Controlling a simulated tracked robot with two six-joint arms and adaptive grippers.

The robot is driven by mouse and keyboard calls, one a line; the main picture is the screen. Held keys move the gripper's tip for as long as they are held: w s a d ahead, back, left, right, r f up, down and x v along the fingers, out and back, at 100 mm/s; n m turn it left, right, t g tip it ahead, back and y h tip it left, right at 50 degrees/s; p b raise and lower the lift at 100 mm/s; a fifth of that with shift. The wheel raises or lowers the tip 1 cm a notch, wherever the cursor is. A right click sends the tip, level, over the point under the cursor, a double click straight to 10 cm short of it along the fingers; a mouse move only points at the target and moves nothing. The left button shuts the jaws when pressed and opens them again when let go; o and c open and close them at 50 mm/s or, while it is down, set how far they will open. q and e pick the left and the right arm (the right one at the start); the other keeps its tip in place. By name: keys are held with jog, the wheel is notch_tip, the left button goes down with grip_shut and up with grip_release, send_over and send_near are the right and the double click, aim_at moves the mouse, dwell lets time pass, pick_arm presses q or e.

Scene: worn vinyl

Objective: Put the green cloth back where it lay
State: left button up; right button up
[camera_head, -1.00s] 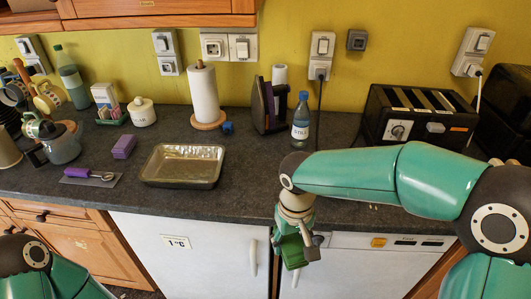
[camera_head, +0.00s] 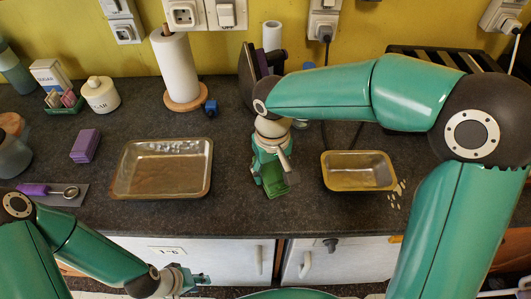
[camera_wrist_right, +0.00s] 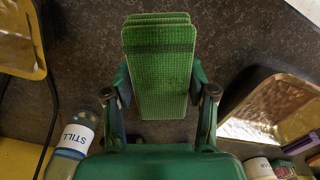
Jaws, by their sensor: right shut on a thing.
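The green cloth (camera_wrist_right: 160,65) is a folded, textured pad in the right wrist view. My right gripper (camera_wrist_right: 163,95) is shut on it, a finger on each side. In the head view the cloth (camera_head: 275,180) hangs below my right gripper (camera_head: 271,163), over the counter between the large metal tray and the small loaf tin. I cannot tell how high it is above the counter. My left gripper (camera_head: 188,280) is low at the bottom, in front of the white cabinet fronts. Its fingers are too small to judge.
The large tray (camera_head: 124,172) lies left of the cloth, the loaf tin (camera_head: 358,185) right, with pale crumbs (camera_head: 397,193) beside it. The paper towel roll (camera_head: 175,65) stands behind. The bottle (camera_wrist_right: 72,145) shows in the wrist view. Bare counter lies between tray and tin.

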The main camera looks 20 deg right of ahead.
jog(key=shift+r, duration=0.1)
dwell(0.4)
jog(key=shift+f+b, duration=2.55)
jog(key=shift+f, duration=0.4)
jog(key=shift+r, duration=0.1)
jog(key=shift+f+b, duration=0.65)
jog(key=o, duration=1.1)
